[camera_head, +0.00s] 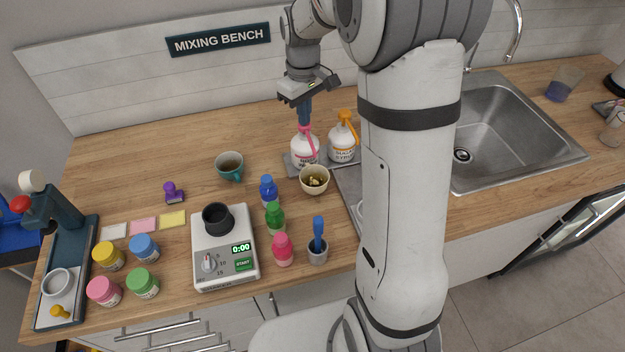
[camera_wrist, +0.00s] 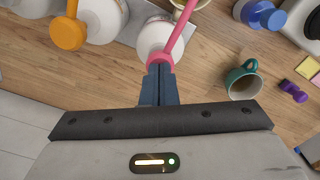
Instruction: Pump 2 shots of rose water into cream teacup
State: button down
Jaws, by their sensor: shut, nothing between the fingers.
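The white bottle with a pink pump (camera_head: 304,152) stands on a grey tray at the back of the counter; its label is only partly readable. It also shows in the wrist view (camera_wrist: 155,36). The cream teacup (camera_head: 314,187) stands just in front of it, with yellowish bits inside, under the pink spout's side. Its edge shows at the top of the wrist view (camera_wrist: 201,4). My gripper (camera_head: 304,120) points down with its blue fingers shut and empty, right over the pink pump head. The fingertips (camera_wrist: 160,67) look to be at the pump head; I cannot tell whether they press it.
A white bottle with an orange pump (camera_head: 342,148) stands close on the right. A teal cup (camera_head: 229,174) is to the left. Blue (camera_head: 268,190), green (camera_head: 274,217) and pink (camera_head: 283,252) bottles stand in front, beside a scale (camera_head: 226,274). The sink (camera_head: 500,130) is at right.

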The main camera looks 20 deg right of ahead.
jog(key=shift+r+p, duration=1.05)
jog(key=shift+r, duration=0.35)
jog(key=shift+r, duration=0.1)
notch_tip(320, 180, up, 6)
jog(key=p, duration=0.4)
jog(key=s+m+t+b, duration=0.2)
jog(key=s+m, duration=0.4)
jog(key=s, duration=1.8)
jog(key=shift+s+r+t+b, duration=0.25)
jog(key=shift+t+b, duration=0.15)
jog(key=shift+t, duration=0.3)
